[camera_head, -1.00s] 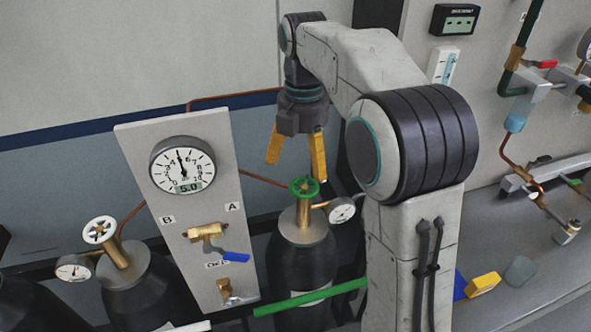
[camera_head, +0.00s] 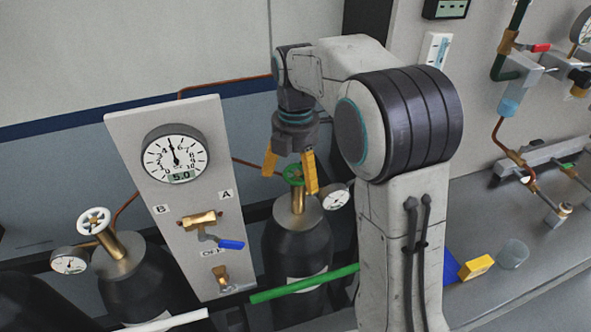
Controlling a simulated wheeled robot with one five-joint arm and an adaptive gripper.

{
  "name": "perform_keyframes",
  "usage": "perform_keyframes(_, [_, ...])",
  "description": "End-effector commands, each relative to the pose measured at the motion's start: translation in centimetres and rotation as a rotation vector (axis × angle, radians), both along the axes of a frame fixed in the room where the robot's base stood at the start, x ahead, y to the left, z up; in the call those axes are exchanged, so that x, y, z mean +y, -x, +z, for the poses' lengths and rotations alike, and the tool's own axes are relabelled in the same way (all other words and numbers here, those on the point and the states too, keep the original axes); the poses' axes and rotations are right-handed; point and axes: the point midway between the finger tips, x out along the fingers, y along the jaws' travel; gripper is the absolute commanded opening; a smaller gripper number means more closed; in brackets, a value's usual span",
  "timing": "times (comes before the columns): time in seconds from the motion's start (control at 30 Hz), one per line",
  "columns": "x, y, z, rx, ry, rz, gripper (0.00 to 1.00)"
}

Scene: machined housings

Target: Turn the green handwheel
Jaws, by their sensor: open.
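The green handwheel (camera_head: 293,174) sits on a brass valve stem on top of a dark gas cylinder (camera_head: 297,244), right of the gauge panel. My gripper (camera_head: 290,176) points down with its two yellow fingers spread, one at each side of the handwheel in the picture. The fingers look level with the wheel, and the right finger overlaps its right edge. I cannot tell whether either finger touches the rim. The gripper is open and holds nothing.
The panel (camera_head: 185,120) carries a dial gauge (camera_head: 175,153) and a blue-handled valve (camera_head: 231,244). A small gauge (camera_head: 336,196) sits right of the green handwheel. A green bar (camera_head: 304,283) crosses in front of the cylinder.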

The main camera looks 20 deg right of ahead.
Motion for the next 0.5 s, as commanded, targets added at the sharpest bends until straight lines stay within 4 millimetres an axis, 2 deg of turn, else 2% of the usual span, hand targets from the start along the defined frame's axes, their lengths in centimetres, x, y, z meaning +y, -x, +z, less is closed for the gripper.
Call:
perform_keyframes(0.13, [0.0,0.0,0.01,0.0,0.0,0.0,0.87])
perform_keyframes(0.5, [0.01,0.02,0.02,0.001,0.0,0.0,0.54])
